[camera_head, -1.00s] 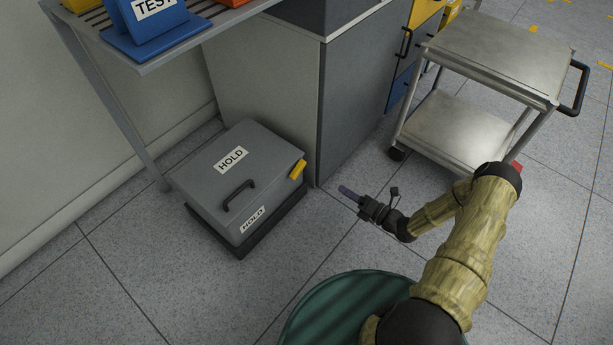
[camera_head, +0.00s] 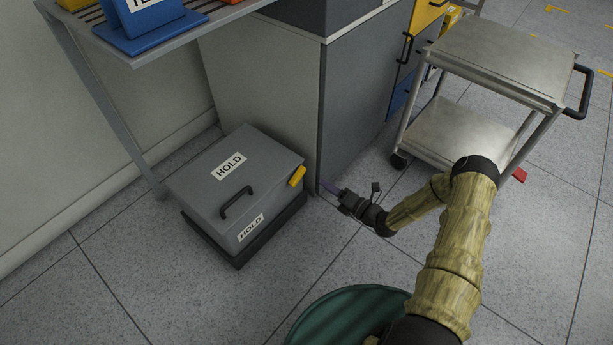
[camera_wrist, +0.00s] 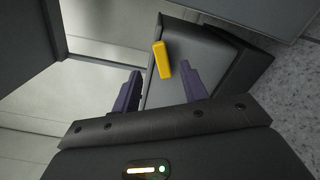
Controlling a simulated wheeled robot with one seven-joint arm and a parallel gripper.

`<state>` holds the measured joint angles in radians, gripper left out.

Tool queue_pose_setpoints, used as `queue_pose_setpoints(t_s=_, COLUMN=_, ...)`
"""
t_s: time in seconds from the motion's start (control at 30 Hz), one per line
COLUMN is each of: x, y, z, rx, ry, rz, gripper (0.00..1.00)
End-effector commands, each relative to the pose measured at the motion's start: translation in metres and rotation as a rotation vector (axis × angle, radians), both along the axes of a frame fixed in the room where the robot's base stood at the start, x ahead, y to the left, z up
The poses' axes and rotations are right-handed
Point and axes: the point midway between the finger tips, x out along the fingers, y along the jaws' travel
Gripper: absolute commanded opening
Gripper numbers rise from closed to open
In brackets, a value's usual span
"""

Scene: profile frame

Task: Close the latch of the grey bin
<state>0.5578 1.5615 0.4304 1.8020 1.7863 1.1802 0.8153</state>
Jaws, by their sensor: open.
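The grey bin (camera_head: 205,185) sits on a dark base on the floor, its lid (camera_head: 262,150) down, with "HOLD" labels and a black handle on the lid. Its yellow latch (camera_head: 297,176) is on the bin's right side near the lid's edge, standing at a slant. In the wrist view the latch (camera_wrist: 162,60) shows ahead, beyond the space between the fingers. My gripper (camera_head: 328,188) is to the right of the bin, apart from the latch. In the wrist view my gripper (camera_wrist: 158,88) has its two purple fingers spread, with nothing between them.
A grey cabinet (camera_head: 355,100) stands close behind the bin and my gripper. A rack (camera_head: 185,40) with a blue holder is above at the upper left. A metal cart (camera_head: 490,65) is at the right. The floor in front of the bin is clear.

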Motion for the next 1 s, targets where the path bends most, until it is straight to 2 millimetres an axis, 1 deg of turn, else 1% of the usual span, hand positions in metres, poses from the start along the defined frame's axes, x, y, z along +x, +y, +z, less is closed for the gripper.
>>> queue_pose_setpoints(t_s=0.03, x=0.006, y=0.009, z=-0.003, rx=0.0, ry=-0.004, rz=0.004, gripper=0.44)
queue_pose_setpoints(t_s=0.2, x=0.024, y=0.032, z=-0.004, rx=-0.001, ry=-0.003, rz=0.004, gripper=0.44)
queue_pose_setpoints(t_s=0.4, x=0.045, y=0.059, z=-0.004, rx=0.0, ry=-0.003, rz=0.003, gripper=0.44)
queue_pose_setpoints(t_s=0.5, x=0.053, y=0.069, z=-0.003, rx=-0.001, ry=-0.002, rz=0.003, gripper=0.44)
queue_pose_setpoints(t_s=0.67, x=0.059, y=0.076, z=0.0, rx=-0.001, ry=-0.002, rz=0.001, gripper=0.44)
queue_pose_setpoints(t_s=0.9, x=0.059, y=0.076, z=0.001, rx=0.001, ry=-0.001, rz=0.0, gripper=0.44)
queue_pose_setpoints(t_s=0.93, x=0.059, y=0.076, z=0.001, rx=0.001, ry=-0.001, rz=0.0, gripper=0.4)
queue_pose_setpoints(t_s=1.0, x=0.059, y=0.076, z=0.001, rx=0.001, ry=-0.001, rz=0.0, gripper=0.26)
